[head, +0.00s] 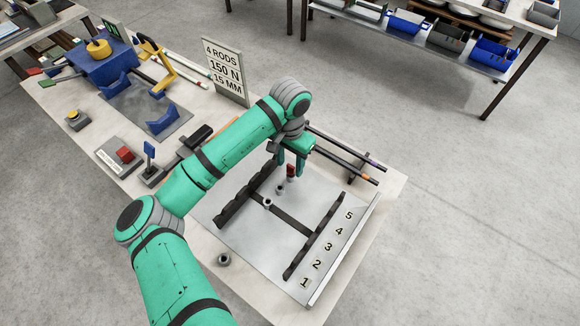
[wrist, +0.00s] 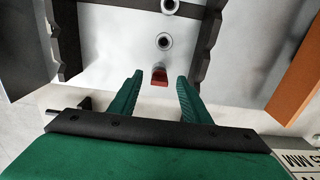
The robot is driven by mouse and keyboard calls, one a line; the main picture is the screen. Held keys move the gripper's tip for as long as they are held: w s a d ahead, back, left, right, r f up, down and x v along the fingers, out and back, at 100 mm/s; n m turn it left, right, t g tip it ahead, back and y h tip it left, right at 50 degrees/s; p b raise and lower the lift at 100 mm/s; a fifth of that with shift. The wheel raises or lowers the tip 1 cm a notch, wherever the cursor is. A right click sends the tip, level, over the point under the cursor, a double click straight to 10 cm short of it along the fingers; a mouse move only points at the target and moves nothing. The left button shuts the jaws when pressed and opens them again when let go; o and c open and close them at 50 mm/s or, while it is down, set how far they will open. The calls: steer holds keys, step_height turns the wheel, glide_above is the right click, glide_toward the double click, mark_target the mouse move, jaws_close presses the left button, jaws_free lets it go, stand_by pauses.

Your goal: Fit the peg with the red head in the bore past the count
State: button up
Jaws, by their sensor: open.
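The red-headed peg (head: 291,170) is at the back end of the tray (head: 317,287), near the 5 end. It also shows in the wrist view (wrist: 159,77). I cannot tell whether its lower end sits in a bore. My gripper (head: 297,174) is open, its fingers pointing down around or just above the peg. In the wrist view the red head lies between the two fingertips (wrist: 158,82), with gaps on both sides. Two ringed bores stand in line with it: the nearer one (wrist: 164,41) and a farther one (wrist: 170,6). The sign (head: 225,70) reads 4 RODS, 150 N, 15 MM.
Two dark notched rails (head: 314,238) run along the tray, beside numbers 1 to 5. Long rods (head: 345,160) lie behind my gripper. A loose ring (head: 223,260) lies on the table left of the tray. Blue fixtures (head: 103,68) stand at the far left.

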mark_target(290, 167)
step_height(290, 167, up, 8)
steer(key=shift+r, duration=0.1)
stand_by(0.8)
